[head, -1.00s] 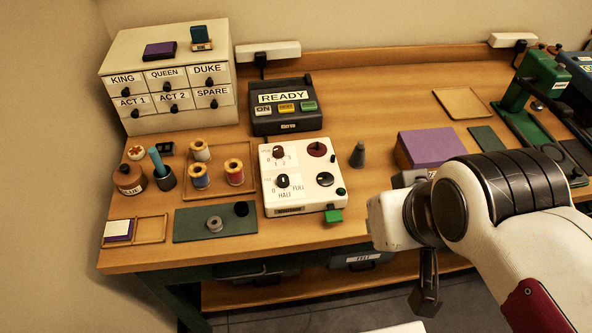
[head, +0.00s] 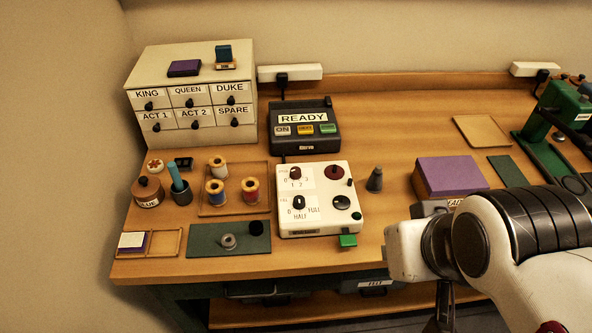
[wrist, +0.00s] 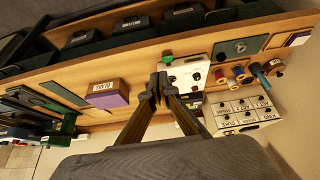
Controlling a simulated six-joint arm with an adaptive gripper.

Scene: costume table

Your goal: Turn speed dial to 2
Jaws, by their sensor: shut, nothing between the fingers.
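The white control box (head: 289,222) stands near the table's front edge. Its upper left dial (head: 295,172) is a dark red knob with small numbers around it, apparently the speed dial; its name and pointer are too small to read. Below it is a black dial (head: 298,202) marked 0, HALF and FULL. My gripper (head: 444,318) hangs in front of the table, right of the box and apart from it, its tip cut off by the picture's bottom. In the wrist view my gripper (wrist: 158,82) is shut and empty, with the box (wrist: 196,68) beyond its fingertips.
A dark grey cone (head: 375,180) stands right of the box, then a purple block (head: 452,175). The READY console (head: 304,133) is behind the box. Spools (head: 249,190) and a green mat (head: 205,241) lie to its left. A green tab (head: 347,240) sticks out at its front.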

